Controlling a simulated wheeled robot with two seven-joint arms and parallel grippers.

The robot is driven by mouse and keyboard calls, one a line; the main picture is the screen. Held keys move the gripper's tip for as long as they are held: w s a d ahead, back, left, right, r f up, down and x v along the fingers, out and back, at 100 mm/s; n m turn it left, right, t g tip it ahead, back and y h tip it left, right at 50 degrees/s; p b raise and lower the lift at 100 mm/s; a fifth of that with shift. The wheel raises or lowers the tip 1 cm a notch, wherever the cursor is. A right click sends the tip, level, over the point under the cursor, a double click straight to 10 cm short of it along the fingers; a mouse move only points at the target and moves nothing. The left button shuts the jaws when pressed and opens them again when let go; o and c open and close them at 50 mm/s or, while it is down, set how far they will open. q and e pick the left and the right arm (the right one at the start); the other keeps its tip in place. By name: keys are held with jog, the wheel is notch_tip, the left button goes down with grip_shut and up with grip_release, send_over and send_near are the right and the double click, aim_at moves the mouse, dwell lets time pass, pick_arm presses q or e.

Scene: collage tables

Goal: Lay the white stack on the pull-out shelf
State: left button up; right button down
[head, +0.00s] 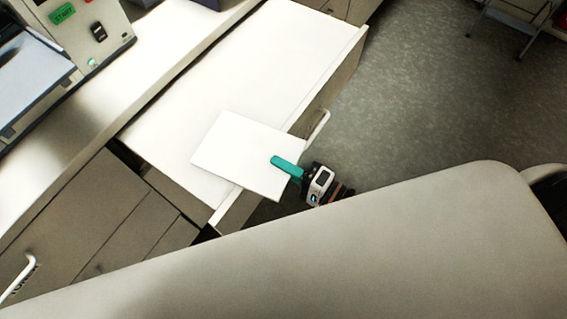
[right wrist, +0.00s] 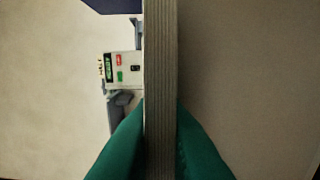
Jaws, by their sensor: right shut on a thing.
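The white stack (head: 238,150) is a flat pad of white sheets, held level at or just above the pull-out shelf (head: 240,75). Its near right corner sticks out past the shelf's front edge. My right gripper (head: 287,168) has teal fingers and is shut on that side of the stack. In the right wrist view the stack (right wrist: 160,70) shows edge-on as a layered strip between the two teal fingers (right wrist: 160,140). I cannot tell whether the stack touches the shelf. My left gripper is not in view.
A machine with a green START label (head: 62,14) stands on the counter (head: 130,70) at upper left. The shelf has a handle (head: 318,127) on its front. Closed drawers (head: 75,215) are at lower left. A step stool (head: 510,22) stands on the floor at upper right. The shelf's far part is bare.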

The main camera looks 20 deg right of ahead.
jog(key=c, duration=1.5)
grip_release()
jog(key=shift+f, duration=0.1)
